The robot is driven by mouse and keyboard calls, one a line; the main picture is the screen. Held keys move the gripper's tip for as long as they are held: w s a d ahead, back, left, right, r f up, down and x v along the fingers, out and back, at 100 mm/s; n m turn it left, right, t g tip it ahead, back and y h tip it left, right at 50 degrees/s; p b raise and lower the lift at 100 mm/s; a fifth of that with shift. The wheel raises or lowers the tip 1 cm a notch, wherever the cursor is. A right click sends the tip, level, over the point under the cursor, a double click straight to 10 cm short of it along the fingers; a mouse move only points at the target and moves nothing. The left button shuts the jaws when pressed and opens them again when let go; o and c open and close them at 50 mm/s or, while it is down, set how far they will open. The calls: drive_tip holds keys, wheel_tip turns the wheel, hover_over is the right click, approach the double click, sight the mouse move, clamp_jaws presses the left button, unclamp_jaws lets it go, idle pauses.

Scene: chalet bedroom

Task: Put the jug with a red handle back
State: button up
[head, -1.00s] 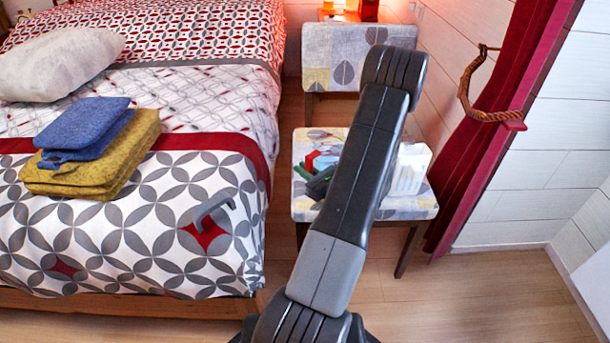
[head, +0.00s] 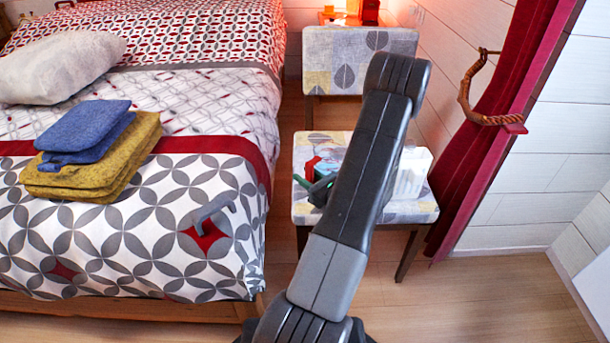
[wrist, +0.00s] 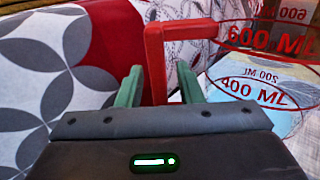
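The jug is clear with red volume markings (wrist: 262,60) and a red handle (wrist: 155,60). In the head view the red handle (head: 311,166) shows over the patterned seat, left of my arm; most of the jug is hidden behind the arm. My gripper (wrist: 160,87) has green fingers that stand apart, with the lower part of the handle between them. A gap shows on the right side of the handle; on the left the finger is very close, and I cannot tell whether it touches. In the head view a green finger (head: 320,188) shows just below the handle.
The patterned chair (head: 303,207) stands between the bed (head: 130,225) and the red curtain (head: 490,120). A white box (head: 412,172) is on the seat to the right of my arm. Blue and yellow folded cloths (head: 95,150) lie on the bed. Floor is clear at right.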

drive_tip(key=p+v, duration=0.2)
drive_tip(key=v, duration=0.9)
drive_tip(key=shift+s+d, duration=0.15)
drive_tip(key=shift+d, duration=0.1)
